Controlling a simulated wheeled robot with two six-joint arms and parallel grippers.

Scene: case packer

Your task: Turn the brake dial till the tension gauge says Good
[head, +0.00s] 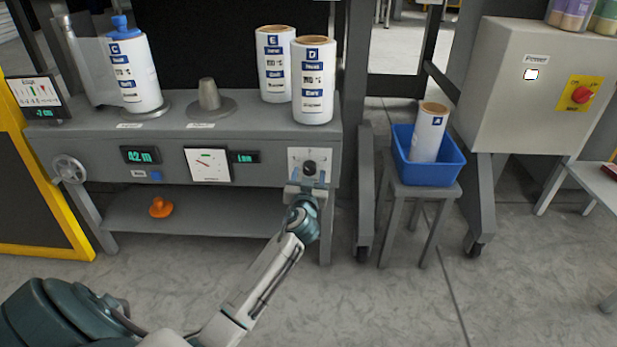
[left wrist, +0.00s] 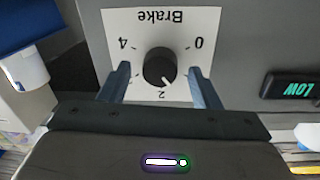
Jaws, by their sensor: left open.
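The brake dial (head: 309,168) is a black knob on a white plate at the right end of the grey bench front. In the left wrist view the knob (left wrist: 159,66) appears upside down, its pointer near 2, slightly toward the 0 side. My left gripper (head: 307,188) is at the dial, open; its two fingers (left wrist: 160,82) stand either side of the knob, with gaps visible. The tension gauge (head: 208,165) has a red needle pointing up-left. The display (head: 244,157) beside it says Low, also readable in the left wrist view (left wrist: 292,90). My right gripper is out of view.
Rolls D (head: 313,85) and E (head: 274,65) stand on the bench (head: 235,133) above the dial. A green 0.2 m display (head: 141,155) and a handwheel (head: 69,169) are further left. A blue bin (head: 428,168) on a stool holds roll A (head: 429,135) to the right.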

